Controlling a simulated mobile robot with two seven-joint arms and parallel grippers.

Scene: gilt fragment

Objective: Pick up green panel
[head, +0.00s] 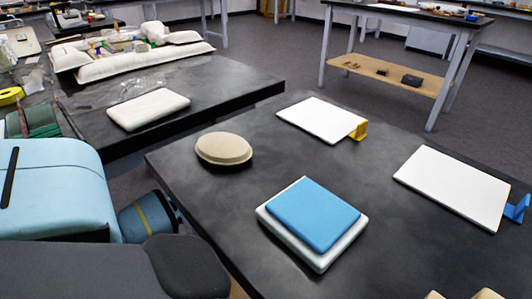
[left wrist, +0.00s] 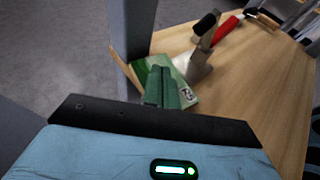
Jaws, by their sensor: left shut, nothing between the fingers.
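The green panel (left wrist: 187,94) lies flat on a wooden surface in the left wrist view, with a small pale label near its right end. My left gripper (left wrist: 167,72) is shut and empty. Its dark green fingers are in front of the panel and hide its middle. I cannot tell whether the fingertips touch it. I cannot make out the panel in the head view. My right gripper is not in view.
In the left wrist view a trowel (left wrist: 229,28) with a red handle lies just beyond the panel. In the head view a dark table holds a blue pad (head: 313,214), a beige oval (head: 224,148) and white panels (head: 322,119).

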